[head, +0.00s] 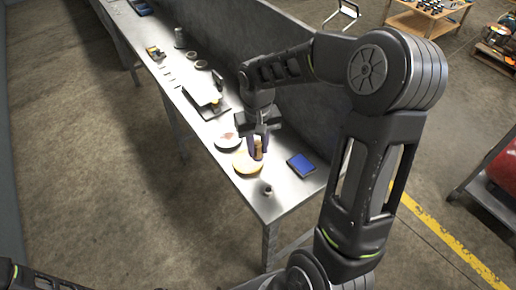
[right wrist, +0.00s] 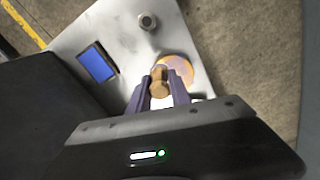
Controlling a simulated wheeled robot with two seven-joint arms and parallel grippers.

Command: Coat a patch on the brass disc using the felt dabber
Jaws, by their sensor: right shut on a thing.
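The brass disc (head: 243,167) lies flat near the front end of the long metal bench. In the right wrist view the disc (right wrist: 187,64) shows a mauve-tinted area inside a yellow rim. My right gripper (head: 258,154) is shut on the felt dabber (head: 259,143), a tan wooden piece. In the right wrist view the dabber (right wrist: 159,80) sits between the fingers of my right gripper (right wrist: 160,92) and overlaps the disc's edge. Its felt end is hidden, so I cannot tell whether it touches the disc. My left gripper is out of view.
A blue pad (head: 301,164) lies right of the disc. A small grey cylinder (head: 267,190) stands near the bench corner. A pale disc with a reddish mark (head: 227,141) lies behind the brass one. A tray (head: 208,104) and small parts stand farther along. A grey panel (head: 310,125) backs the bench.

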